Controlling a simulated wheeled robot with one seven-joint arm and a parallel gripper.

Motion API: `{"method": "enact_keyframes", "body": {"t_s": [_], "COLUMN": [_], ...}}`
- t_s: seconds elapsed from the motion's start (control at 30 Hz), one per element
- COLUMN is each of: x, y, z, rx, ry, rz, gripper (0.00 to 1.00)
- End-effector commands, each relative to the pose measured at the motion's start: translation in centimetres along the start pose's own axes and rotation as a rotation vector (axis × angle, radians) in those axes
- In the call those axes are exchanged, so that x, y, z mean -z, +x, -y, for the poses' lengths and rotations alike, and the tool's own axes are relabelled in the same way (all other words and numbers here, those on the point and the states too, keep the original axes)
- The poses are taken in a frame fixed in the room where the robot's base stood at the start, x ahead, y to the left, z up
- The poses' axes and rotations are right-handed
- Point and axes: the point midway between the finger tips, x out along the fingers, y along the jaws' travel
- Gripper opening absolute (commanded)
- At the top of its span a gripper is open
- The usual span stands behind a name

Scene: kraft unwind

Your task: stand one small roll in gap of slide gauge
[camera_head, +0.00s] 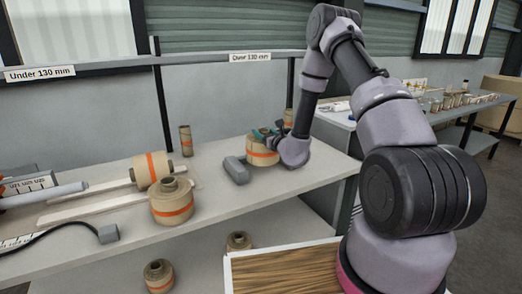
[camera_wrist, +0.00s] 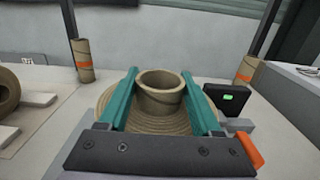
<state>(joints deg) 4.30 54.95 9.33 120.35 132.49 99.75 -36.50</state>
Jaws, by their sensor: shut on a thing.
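My gripper (camera_wrist: 163,98) is shut on a kraft roll with an orange band (camera_head: 263,156), at the right part of the bench. In the wrist view its teal fingers lie on both sides of the roll's raised core (camera_wrist: 160,92), above the wide wound face (camera_wrist: 150,123). The roll is upright and looks to be at bench level; I cannot tell whether it touches. A part with a printed scale (camera_head: 30,184), apparently the slide gauge, shows at the far left, partly cut off. Its gap is not clear.
One roll (camera_head: 172,203) stands near the bench front; another (camera_head: 152,168) lies on its side by pale strips (camera_head: 92,206). A grey block (camera_head: 235,170) sits left of my gripper. Thin tubes (camera_head: 186,140) stand at the back. More rolls (camera_head: 159,275) are below.

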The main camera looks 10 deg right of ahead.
Motion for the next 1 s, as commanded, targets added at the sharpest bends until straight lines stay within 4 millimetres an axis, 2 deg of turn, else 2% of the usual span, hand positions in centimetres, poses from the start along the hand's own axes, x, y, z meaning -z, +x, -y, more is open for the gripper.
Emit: {"method": "enact_keyframes", "body": {"t_s": [0.27, 0.5, 0.93, 0.97, 1.0], "x": [1.9, 5.1, 5.7, 5.8, 5.8], "y": [0.1, 0.1, 0.1, 0.0, 0.0], "z": [0.0, 0.0, 0.0, 0.0, 0.0], "rx": [0.000, -0.001, 0.000, -0.001, -0.001], "ry": [0.001, 0.001, 0.000, 0.000, 0.000], "rz": [0.003, 0.002, 0.004, 0.000, 0.000], "gripper": [0.00, 0.00, 0.00, 0.77, 0.92]}}
